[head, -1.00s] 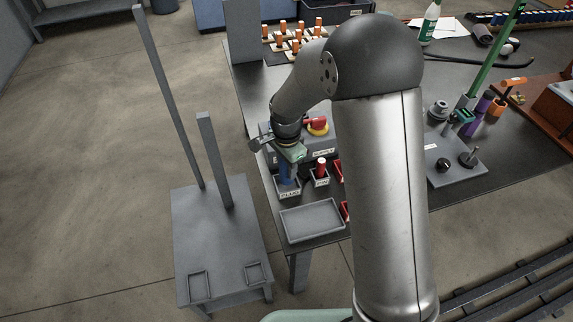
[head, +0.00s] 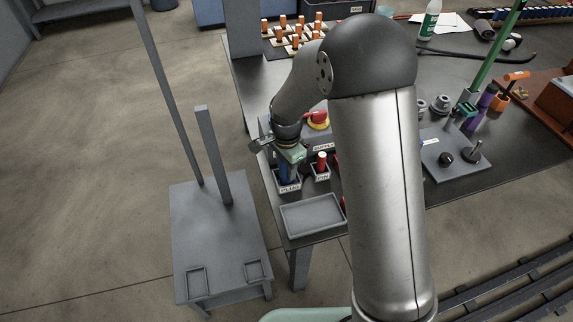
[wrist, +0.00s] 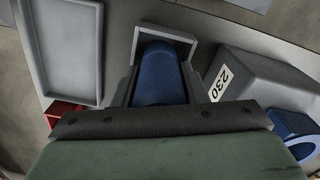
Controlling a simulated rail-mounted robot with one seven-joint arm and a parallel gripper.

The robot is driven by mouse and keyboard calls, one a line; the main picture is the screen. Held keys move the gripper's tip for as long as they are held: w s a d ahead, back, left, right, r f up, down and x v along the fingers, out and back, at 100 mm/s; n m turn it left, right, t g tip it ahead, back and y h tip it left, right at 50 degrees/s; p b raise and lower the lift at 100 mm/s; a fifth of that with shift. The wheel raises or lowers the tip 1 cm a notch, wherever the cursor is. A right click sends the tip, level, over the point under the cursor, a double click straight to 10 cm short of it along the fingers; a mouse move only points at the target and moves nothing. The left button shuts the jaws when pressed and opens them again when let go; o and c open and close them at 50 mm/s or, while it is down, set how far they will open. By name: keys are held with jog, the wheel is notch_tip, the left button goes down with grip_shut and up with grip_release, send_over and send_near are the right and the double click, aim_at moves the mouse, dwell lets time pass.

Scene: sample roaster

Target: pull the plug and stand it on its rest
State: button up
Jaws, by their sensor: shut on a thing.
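The blue plug (head: 285,172) is upright at the small grey rest labelled PLUG (head: 289,188), near the table's front left corner. My gripper (head: 290,160) is above it, with its jaws shut on the plug. In the wrist view the plug (wrist: 160,72) shows between the jaws, with the grey rim of the rest (wrist: 165,32) around its far side. The jaws hide the near side of the rest, and I cannot tell whether the plug touches its floor. In the wrist view, a blue ring-shaped socket (wrist: 292,128) is at the lower right.
A grey box labelled 230 (wrist: 245,80) stands beside the plug. A red pin (head: 321,162) stands in a neighbouring holder. An empty shallow tray (head: 312,214) lies in front. A grey stand with tall posts (head: 222,240) is at the left.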

jog(key=shift+f, duration=0.45)
jog(key=o, duration=1.2)
notch_tip(320, 180, up, 18)
jog(key=shift+f+p, duration=0.25)
jog(key=shift+p, duration=0.25)
